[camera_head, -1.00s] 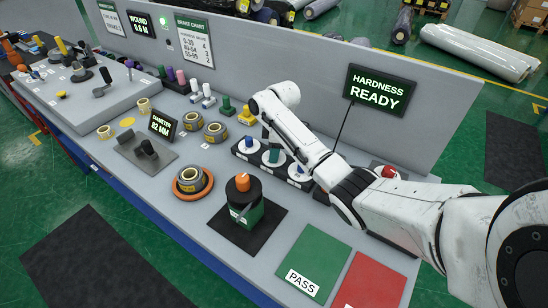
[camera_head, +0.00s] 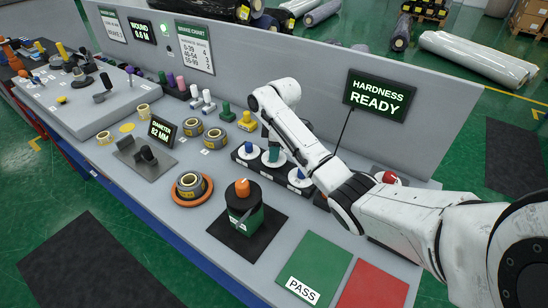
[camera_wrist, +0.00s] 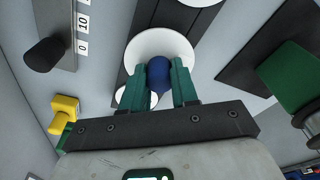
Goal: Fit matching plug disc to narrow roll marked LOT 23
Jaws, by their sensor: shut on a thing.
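My gripper (camera_wrist: 162,84), with green fingers, is shut on the blue knob of a white plug disc (camera_wrist: 151,45). In the head view this disc (camera_head: 268,163) is the middle one of three over a black rack (camera_head: 237,157); whether it is clear of the rack is hard to tell. The left disc (camera_head: 246,155) and right disc (camera_head: 300,182) carry blue knobs. Wrapped rolls stand left of the rack: one roll (camera_head: 190,184) in an orange ring, two behind it (camera_head: 193,128) (camera_head: 215,133). Lot marks are too small to read, so I cannot tell which is LOT 23.
A green and black device with an orange knob (camera_head: 242,188) stands on a black mat in front of the rack. A yellow piece (camera_head: 246,121) is behind the rack. Green PASS (camera_head: 313,262) and red (camera_head: 372,288) pads lie at right. A back panel bounds the bench.

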